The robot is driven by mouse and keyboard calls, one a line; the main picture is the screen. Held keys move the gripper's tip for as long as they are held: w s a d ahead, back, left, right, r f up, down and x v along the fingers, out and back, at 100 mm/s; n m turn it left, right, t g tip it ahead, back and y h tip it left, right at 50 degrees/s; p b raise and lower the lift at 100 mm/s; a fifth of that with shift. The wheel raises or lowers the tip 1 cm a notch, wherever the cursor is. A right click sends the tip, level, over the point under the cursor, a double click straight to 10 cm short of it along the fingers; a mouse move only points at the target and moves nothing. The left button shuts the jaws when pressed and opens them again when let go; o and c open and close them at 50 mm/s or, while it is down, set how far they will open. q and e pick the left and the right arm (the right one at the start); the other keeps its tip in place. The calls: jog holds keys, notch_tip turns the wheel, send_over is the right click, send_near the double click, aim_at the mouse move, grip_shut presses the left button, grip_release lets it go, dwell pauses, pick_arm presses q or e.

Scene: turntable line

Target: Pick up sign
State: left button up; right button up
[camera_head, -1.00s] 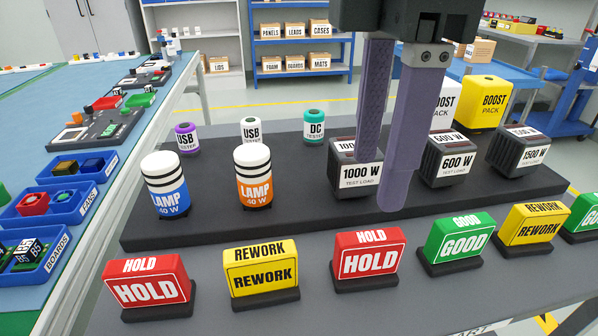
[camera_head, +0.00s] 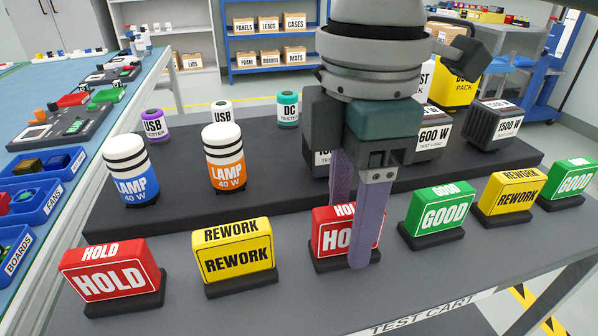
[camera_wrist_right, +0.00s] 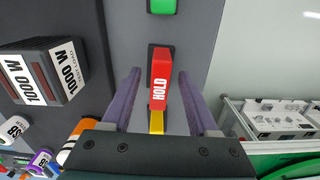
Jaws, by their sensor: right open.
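Several signs on black bases stand in a row along the front of the grey test cart. A red HOLD sign (camera_head: 334,235) is in the middle of the row, partly hidden by my right gripper (camera_head: 350,222). In the right wrist view this HOLD sign (camera_wrist_right: 160,78) shows between the two purple fingers of the right gripper (camera_wrist_right: 157,88), which is open, with a gap on each side. The other signs are a left red HOLD sign (camera_head: 112,277), a yellow REWORK sign (camera_head: 234,258), a green GOOD sign (camera_head: 437,215), another REWORK sign (camera_head: 512,192) and another GOOD sign (camera_head: 569,182).
A black raised platform (camera_head: 275,200) behind the signs holds a blue lamp (camera_head: 131,170), an orange lamp (camera_head: 223,160), testers and load boxes such as the 1500 W load (camera_head: 493,126). A table with blue bins (camera_head: 35,205) stands at the left.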

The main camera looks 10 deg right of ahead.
jog(key=shift+c, duration=0.2)
grip_shut()
jog(key=shift+r, duration=0.1)
dwell(0.5)
